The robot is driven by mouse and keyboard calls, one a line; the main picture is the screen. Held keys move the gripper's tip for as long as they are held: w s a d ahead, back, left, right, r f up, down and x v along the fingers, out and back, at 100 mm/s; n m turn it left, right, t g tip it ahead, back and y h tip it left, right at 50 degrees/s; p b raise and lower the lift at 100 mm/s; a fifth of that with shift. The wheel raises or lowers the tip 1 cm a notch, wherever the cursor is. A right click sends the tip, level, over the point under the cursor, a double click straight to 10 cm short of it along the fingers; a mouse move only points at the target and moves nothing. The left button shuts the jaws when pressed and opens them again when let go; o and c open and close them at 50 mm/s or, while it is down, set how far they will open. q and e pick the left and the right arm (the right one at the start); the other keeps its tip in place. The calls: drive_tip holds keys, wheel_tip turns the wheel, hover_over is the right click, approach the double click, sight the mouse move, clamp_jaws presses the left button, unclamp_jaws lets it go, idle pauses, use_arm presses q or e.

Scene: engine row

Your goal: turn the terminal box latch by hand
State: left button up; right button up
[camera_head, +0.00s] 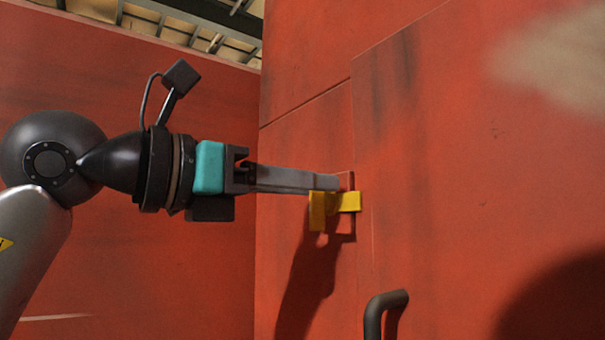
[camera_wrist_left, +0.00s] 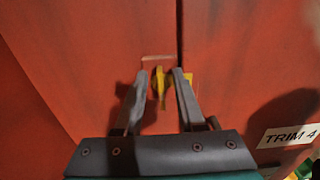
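The yellow latch (camera_head: 348,201) sits on the red box face, at the seam beside the door panel. It also shows in the left wrist view (camera_wrist_left: 160,84), with one yellow part between my fingers and another partly hidden behind the right-hand finger. My left gripper (camera_head: 335,182) reaches in from the left, with its fingertips at the latch. In the left wrist view, its two grey fingers (camera_wrist_left: 163,72) stand apart on either side of the yellow part, with red surface showing in the gaps. I cannot tell whether either finger touches it. My right gripper is in neither view.
A dark bent handle (camera_head: 385,305) stands out from the red panel below the latch. A white "TRIM 4" label (camera_wrist_left: 288,136) is at the right in the wrist view. Red walls (camera_head: 130,110) rise left and right. Open air lies below my left arm.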

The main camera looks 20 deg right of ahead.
use_arm(q)
clamp_jaws()
idle(0.3)
idle(0.4)
